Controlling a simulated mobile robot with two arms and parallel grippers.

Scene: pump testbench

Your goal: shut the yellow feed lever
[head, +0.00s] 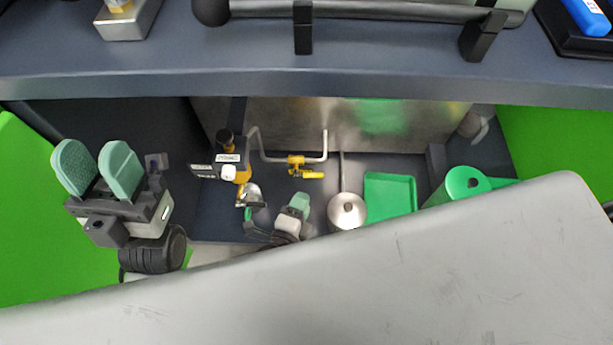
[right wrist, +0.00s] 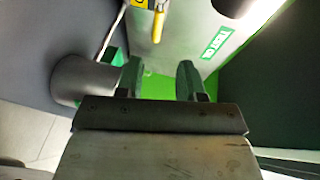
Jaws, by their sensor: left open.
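The yellow feed lever (head: 310,175) sits on a small yellow valve in a bent metal pipe, in the recess under the shelf. In the head view it points right, roughly along the pipe. In the right wrist view the lever (right wrist: 158,26) hangs at the top, beyond the fingertips and apart from them. My right gripper (head: 298,204) is in front of and below the lever in the head view. Its fingers (right wrist: 161,80) are apart with nothing between them. My left gripper (head: 97,168) is open and empty at the far left, well away from the lever.
A yellow fitting with white tags (head: 228,172) stands left of the valve. A round metal vessel (head: 347,211), a green tray (head: 390,193) and a green cylinder (head: 464,184) stand to the right. The shelf edge (head: 330,84) overhangs the recess.

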